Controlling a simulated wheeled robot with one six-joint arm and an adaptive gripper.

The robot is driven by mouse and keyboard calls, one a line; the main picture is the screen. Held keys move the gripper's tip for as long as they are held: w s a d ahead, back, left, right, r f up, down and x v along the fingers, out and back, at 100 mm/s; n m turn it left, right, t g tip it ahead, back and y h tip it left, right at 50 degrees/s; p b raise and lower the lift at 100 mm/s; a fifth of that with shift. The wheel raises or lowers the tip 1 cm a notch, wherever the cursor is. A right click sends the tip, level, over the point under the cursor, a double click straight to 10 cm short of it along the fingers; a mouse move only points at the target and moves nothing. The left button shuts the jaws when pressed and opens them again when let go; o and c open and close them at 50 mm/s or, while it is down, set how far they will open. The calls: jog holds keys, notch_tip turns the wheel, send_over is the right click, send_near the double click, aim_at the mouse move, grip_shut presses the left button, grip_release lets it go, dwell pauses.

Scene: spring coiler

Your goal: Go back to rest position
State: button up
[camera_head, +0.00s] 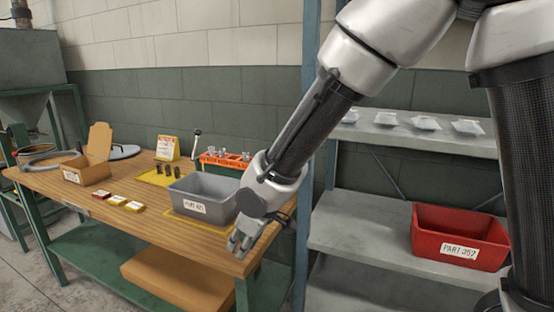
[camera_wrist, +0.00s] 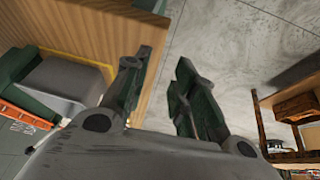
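My gripper (camera_head: 238,246) hangs at the right front corner of the wooden workbench (camera_head: 130,215) in the head view, pointing down. In the wrist view my gripper (camera_wrist: 163,60) has its two fingers apart, with only the table edge and bare floor seen between them. It holds nothing. My arm reaches down to it from the upper right. A grey bin labelled as a part bin (camera_head: 195,208) stands on the bench just left of my gripper. It partly shows in the wrist view (camera_wrist: 65,78), apart from the fingers.
A red bin (camera_head: 460,250) sits on the metal shelf (camera_head: 360,237) at right; small packs (camera_head: 425,122) lie on the shelf above. A blue post (camera_head: 308,150) stands close right of my gripper. An open cardboard box (camera_head: 88,172) and an orange rack (camera_head: 222,163) are on the bench.

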jog(key=s+d+r+m+h, duration=0.1)
jog(key=s+d+r+m, duration=0.3)
jog(key=d, duration=1)
jog(key=s+d+r+m+h, duration=0.2)
jog(key=s+d+r+m, duration=0.2)
jog(key=d, duration=1.1)
jog(key=s+d+r+m+t+h, duration=0.1)
jog(key=s+d+r+m, duration=0.3)
jog(key=d, duration=1.1)
notch_tip(320, 180, up, 4)
jog(key=shift+s+d+r+m, duration=0.1)
jog(key=shift+s+d+m, duration=0.2)
jog(key=shift+s, duration=0.65)
